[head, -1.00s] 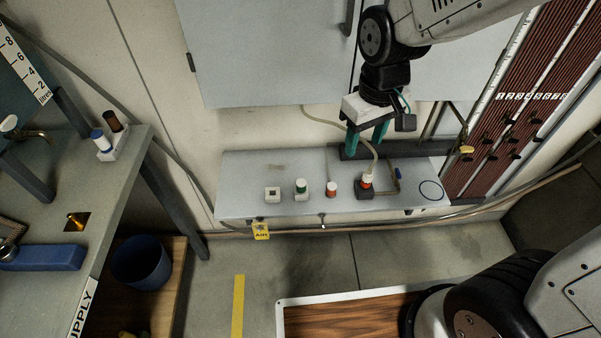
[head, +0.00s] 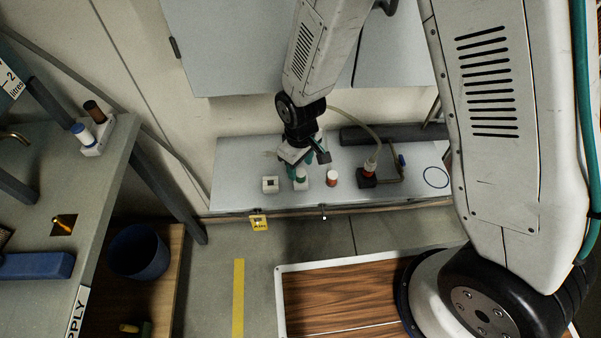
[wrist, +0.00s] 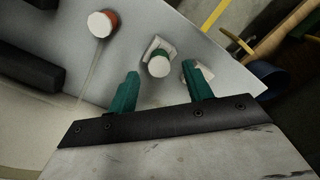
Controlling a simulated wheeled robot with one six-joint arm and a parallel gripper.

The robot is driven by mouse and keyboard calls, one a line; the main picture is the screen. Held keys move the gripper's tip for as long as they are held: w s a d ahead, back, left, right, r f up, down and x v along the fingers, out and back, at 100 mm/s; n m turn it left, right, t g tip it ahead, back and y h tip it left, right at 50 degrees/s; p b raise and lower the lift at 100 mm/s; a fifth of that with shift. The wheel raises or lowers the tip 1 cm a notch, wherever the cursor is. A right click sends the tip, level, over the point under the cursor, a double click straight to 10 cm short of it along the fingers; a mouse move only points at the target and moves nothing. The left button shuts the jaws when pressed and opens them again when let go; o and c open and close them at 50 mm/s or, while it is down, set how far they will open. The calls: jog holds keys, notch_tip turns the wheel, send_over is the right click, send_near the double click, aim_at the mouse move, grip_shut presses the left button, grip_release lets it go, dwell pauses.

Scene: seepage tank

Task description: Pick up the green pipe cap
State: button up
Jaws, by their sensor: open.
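The green pipe cap (head: 301,175) has a white top and a green side and stands upright in a small white holder on the grey shelf (head: 233,188). In the wrist view the cap (wrist: 158,67) shows its round white top, with a green edge below it, and part of its white holder (wrist: 161,44) shows behind it. My gripper (head: 306,170) is open and empty, its teal fingers pointing down over the shelf close to the cap. In the wrist view the fingertips (wrist: 161,76) lie on either side of the cap, with gaps to both. I cannot tell the remaining height exactly.
An orange-red cap with a white top (head: 332,178) stands just right of the green cap. An empty white square holder (head: 270,184) is to its left. Further right are a dark block with a red-and-white fitting and hose (head: 368,174) and a black ring outline (head: 436,177).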

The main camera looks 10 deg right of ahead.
aim_at(301, 172)
jog(key=shift+f, duration=1.95)
jog(key=c, duration=1)
jog(key=shift+r, duration=0.15)
